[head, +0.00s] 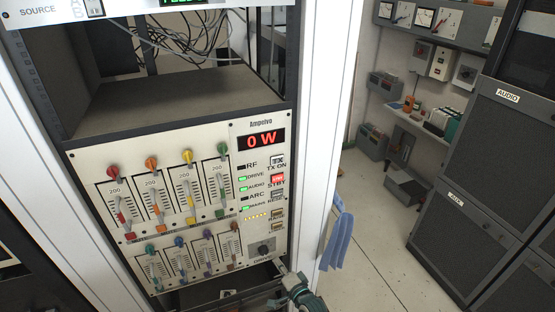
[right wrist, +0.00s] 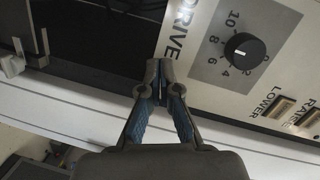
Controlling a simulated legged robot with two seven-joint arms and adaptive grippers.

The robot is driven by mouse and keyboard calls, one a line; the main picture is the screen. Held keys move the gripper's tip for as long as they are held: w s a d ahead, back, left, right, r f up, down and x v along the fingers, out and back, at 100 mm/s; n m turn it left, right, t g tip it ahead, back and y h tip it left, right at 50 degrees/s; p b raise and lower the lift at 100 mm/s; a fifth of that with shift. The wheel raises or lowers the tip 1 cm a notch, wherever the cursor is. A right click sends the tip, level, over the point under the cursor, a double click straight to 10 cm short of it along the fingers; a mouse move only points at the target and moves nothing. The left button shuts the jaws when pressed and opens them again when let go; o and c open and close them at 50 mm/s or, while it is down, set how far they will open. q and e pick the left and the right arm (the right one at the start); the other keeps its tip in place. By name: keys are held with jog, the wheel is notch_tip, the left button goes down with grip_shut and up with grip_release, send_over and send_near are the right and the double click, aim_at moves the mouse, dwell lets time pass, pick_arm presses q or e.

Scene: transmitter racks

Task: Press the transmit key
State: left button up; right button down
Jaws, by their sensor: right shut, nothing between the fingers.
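The transmitter panel (head: 184,165) is cream, with a red display (head: 261,140) reading 0 W. The TX-ON key (head: 277,161) is a pale button in the column right of the status lights; it does not show in the right wrist view. Directly below it the STBY key (head: 277,180) is lit red. My right gripper (head: 282,268) is shut and empty, low at the panel's bottom right corner, well below the TX-ON key. In the right wrist view the closed fingertips (right wrist: 160,73) are near the DRIVE lettering, left of the black drive knob (right wrist: 243,50). My left gripper is out of view.
RESET (head: 277,197), RAISE (head: 277,213) and LOWER (head: 277,227) keys lie between my gripper and TX-ON. Coloured levers (head: 187,157) fill the panel's left. A white rack post (head: 318,130) and a blue cloth (head: 338,235) stand to the right. Open floor lies beyond.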

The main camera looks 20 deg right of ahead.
notch_tip(320, 180, up, 24)
jog(key=s+r+m+t+y, duration=0.1)
jog(key=s+m+t+y, duration=0.1)
jog(key=m+t, duration=0.25)
jog(key=m+t+y+p, duration=0.1)
jog(key=m+t+y, duration=0.1)
jog(key=m+t, duration=0.3)
send_near(277, 160)
jog(key=s+a+r+n, duration=0.1)
jog(key=s+r, duration=0.5)
jog(key=shift+w+f+t, duration=0.15)
jog(key=shift+w+t, duration=0.05)
jog(key=shift+t, duration=0.05)
jog(key=shift+w+a+b, duration=0.15)
jog(key=shift+w+b, duration=0.3)
jog(key=shift+w, duration=1.75)
jog(key=shift+w+a+b, duration=0.15)
jog(key=shift+w+b, duration=0.25)
jog(key=shift+w, duration=1.85)
jog(key=shift+w, duration=0.35)
